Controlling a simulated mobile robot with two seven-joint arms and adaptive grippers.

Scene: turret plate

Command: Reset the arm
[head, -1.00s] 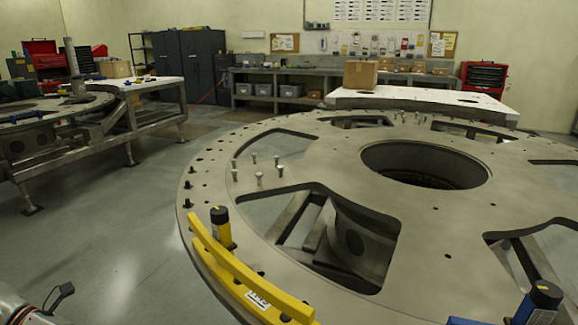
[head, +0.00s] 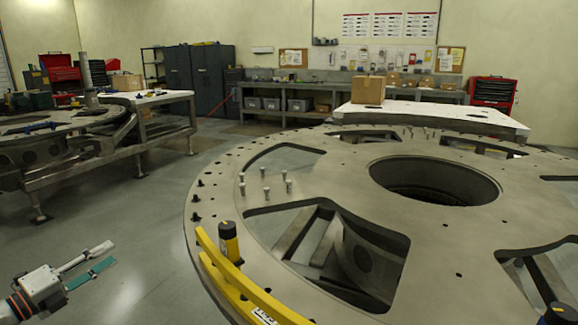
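My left gripper (head: 92,267) is at the lower left of the head view, over the grey floor and left of the big turret plate (head: 325,153). Its two fingers stand apart with a gap between them, and nothing shows between them. It does not touch the plate. My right gripper is not in view.
A yellow curved bar (head: 238,284) and a yellow-black cylinder (head: 229,242) sit on the plate's near left rim. Several upright bolts (head: 266,193) stand on the plate. A second workbench (head: 150,98) is at the left. Open floor (head: 130,215) lies between.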

